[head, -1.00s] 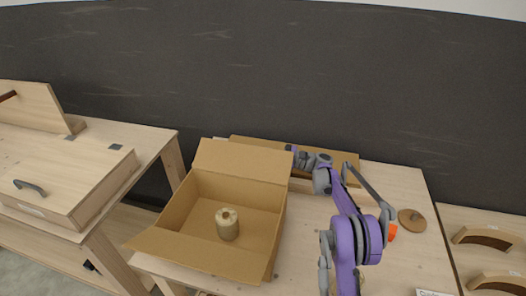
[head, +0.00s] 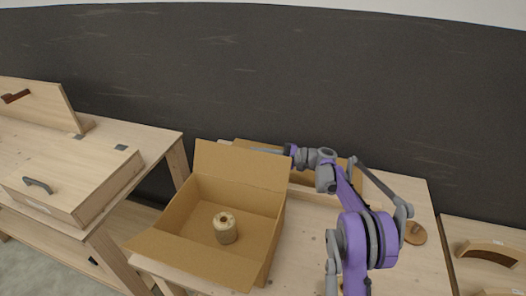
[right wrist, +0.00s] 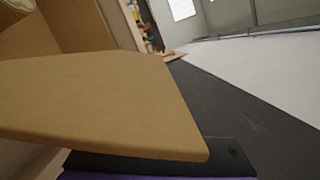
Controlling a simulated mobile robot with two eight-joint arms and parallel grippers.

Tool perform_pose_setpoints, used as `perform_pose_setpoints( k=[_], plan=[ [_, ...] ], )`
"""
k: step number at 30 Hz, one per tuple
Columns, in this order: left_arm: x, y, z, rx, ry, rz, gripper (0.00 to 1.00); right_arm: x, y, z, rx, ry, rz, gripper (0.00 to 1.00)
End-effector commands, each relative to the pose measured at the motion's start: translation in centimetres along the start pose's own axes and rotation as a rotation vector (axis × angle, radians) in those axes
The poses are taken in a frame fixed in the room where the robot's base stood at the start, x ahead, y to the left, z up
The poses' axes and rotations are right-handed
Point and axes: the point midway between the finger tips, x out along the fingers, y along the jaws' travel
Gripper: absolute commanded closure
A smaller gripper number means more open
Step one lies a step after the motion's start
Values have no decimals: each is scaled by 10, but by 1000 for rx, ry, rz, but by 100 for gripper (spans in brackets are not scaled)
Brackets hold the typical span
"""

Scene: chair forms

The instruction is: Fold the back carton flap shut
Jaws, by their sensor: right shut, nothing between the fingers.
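The open cardboard carton (head: 262,240) stands on the table with a tan spool (head: 225,228) inside. Its back flap (head: 240,166) stands up, leaning slightly backward. Its front flap (head: 190,264) is folded outward toward me. My right gripper (head: 258,150) reaches in from the right, behind the back flap's upper edge. It is shut and empty; its tip is partly hidden by the flap. In the right wrist view the back flap (right wrist: 100,98) fills the left, with a dark gripper part (right wrist: 160,164) below it. I cannot tell whether they touch. My left gripper is out of view.
A long shallow wooden tray (head: 325,172) lies behind the carton, under my right arm. A round wooden disc (head: 415,233) is at the table's right. A wooden box with a dark handle (head: 37,185) sits on the left bench. Dark wall (head: 300,80) stands behind.

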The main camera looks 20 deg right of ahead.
Motion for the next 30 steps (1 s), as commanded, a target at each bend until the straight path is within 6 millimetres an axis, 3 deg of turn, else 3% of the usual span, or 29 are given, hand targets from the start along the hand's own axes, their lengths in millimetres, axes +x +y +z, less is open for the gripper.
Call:
perform_pose_setpoints(
  k=[14, 30],
  plan=[
    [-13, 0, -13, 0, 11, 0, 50, 13, 0, 51, -440, -1, 111, 100],
    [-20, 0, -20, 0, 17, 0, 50, 25, 29, 98, -937, -1, 236, 100]
  ],
)
